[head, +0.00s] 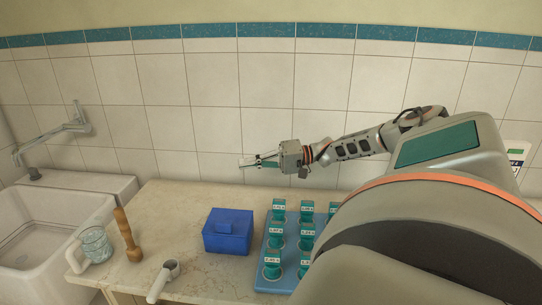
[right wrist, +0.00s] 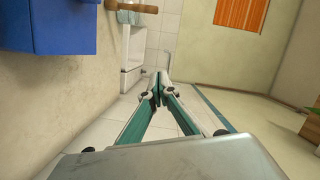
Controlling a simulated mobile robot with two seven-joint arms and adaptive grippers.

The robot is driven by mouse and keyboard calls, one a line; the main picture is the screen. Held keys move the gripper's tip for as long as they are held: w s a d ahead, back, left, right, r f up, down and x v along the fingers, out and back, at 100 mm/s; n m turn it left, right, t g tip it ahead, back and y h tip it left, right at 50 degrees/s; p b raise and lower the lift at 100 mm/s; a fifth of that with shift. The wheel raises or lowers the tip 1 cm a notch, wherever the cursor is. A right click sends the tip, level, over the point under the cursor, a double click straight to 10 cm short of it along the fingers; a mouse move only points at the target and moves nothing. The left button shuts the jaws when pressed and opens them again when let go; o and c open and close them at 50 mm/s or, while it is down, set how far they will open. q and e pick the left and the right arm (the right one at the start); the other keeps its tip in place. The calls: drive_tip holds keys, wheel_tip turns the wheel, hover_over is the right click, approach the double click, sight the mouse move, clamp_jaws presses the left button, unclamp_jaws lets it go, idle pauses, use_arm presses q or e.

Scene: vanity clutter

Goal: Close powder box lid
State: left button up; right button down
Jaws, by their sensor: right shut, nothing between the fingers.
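The blue powder box (head: 227,241) stands on the stone counter, left of the rack of teal-topped items. Its top looks covered by a flat blue lid (head: 236,217) with a small raised tab; I cannot tell if a gap is left. Part of the blue box (right wrist: 62,30) also shows at the upper left of the right wrist view. My right gripper (head: 246,162) is up near the tiled wall, above and behind the box, apart from it. Its fingertips (right wrist: 160,82) meet with nothing between them. My left gripper is not in view.
A blue rack (head: 262,265) with several teal-topped items stands right of the box. A sink (head: 45,230) is at far left.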

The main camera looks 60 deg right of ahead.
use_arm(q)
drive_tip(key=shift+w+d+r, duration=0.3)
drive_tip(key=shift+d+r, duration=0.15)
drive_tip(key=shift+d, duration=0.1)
use_arm(e)
drive_tip(key=s+d+r, duration=0.2)
drive_tip(key=s+d, duration=0.1)
drive_tip(key=s, duration=0.3)
drive_tip(key=shift+s+d, duration=0.3)
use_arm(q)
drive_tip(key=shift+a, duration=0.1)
use_arm(e)
drive_tip(key=shift+f, duration=0.1)
